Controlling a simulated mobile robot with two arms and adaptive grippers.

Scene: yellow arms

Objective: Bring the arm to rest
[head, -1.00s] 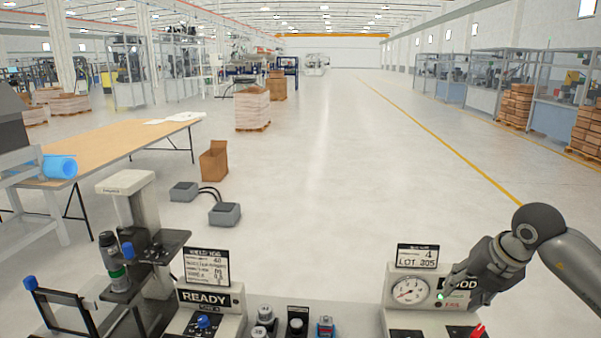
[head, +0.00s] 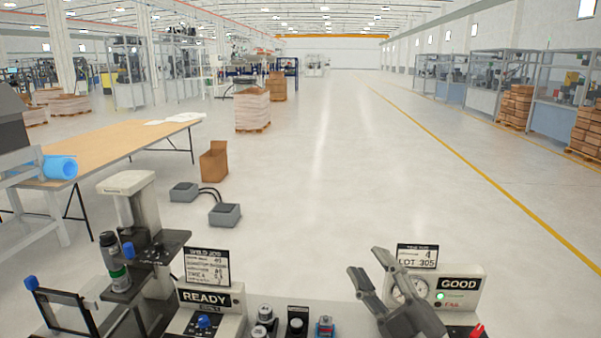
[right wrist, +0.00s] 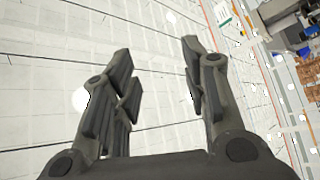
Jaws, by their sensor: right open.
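My right gripper (head: 370,268) is in the lower right of the head view, pointing up, fingers spread and empty. It stands in front of the gauge tester (head: 468,283), covering much of its round dial. The tester's panel reads GOOD with a green light lit, and a LOT 305 sign (head: 416,257) stands on top. In the right wrist view the open fingers (right wrist: 160,75) frame only the ceiling and upper hall. My left gripper is not in view.
A READY station (head: 205,298) and a grey column fixture (head: 135,215) stand at the bench's left. Several small parts, including a blue-and-red one (head: 325,327), sit in the middle. Open floor lies beyond.

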